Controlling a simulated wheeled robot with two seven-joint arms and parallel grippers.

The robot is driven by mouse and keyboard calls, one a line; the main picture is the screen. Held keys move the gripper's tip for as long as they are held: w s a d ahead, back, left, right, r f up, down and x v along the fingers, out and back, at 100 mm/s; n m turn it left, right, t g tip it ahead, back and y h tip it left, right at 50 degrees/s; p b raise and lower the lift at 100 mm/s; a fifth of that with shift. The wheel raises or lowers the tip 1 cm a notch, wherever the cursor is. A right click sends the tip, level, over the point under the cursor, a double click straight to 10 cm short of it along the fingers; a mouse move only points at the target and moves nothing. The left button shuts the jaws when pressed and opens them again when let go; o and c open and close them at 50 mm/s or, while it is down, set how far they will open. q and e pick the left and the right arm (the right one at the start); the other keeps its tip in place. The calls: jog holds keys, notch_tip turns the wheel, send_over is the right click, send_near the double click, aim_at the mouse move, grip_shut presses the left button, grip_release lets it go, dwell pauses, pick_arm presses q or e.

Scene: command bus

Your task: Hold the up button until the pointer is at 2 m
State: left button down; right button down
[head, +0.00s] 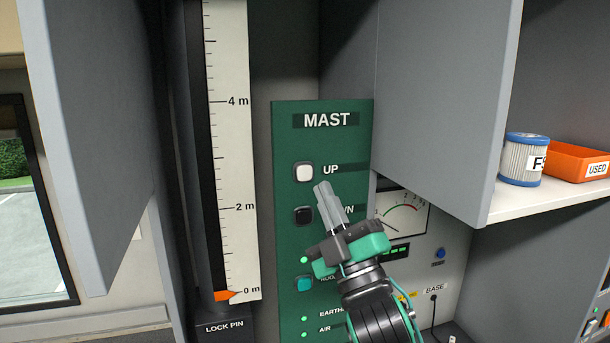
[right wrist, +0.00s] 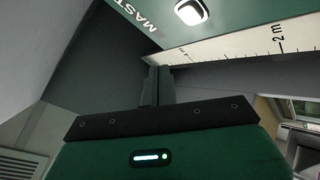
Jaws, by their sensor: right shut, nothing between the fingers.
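The white up button (head: 304,172) is on the green mast panel (head: 345,133), beside the word UP. It also shows in the right wrist view (right wrist: 191,12). The orange pointer (head: 225,296) is at the 0 m mark on the white scale (head: 233,160); the 2 m mark is well above it. My right gripper (head: 322,187) is shut and empty. In the head view its tips are just below and right of the up button; in the right wrist view they show apart from the button. My left gripper is not in view.
A black button (head: 303,215) marked with a partly hidden word is below the up button, and a teal button (head: 304,284) is lower. Grey cabinet doors (head: 445,100) stand at both sides. A shelf at right holds a filter can (head: 520,160) and an orange bin (head: 578,162).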

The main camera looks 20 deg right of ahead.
aim_at(304, 173)
jog(key=w, duration=0.6)
jog(key=shift+w, duration=0.2)
jog(key=shift+w+a, duration=0.1)
dwell(1.8)
jog(key=shift+w+b, duration=0.3)
jog(key=shift+w, duration=0.4)
dwell(4.6)
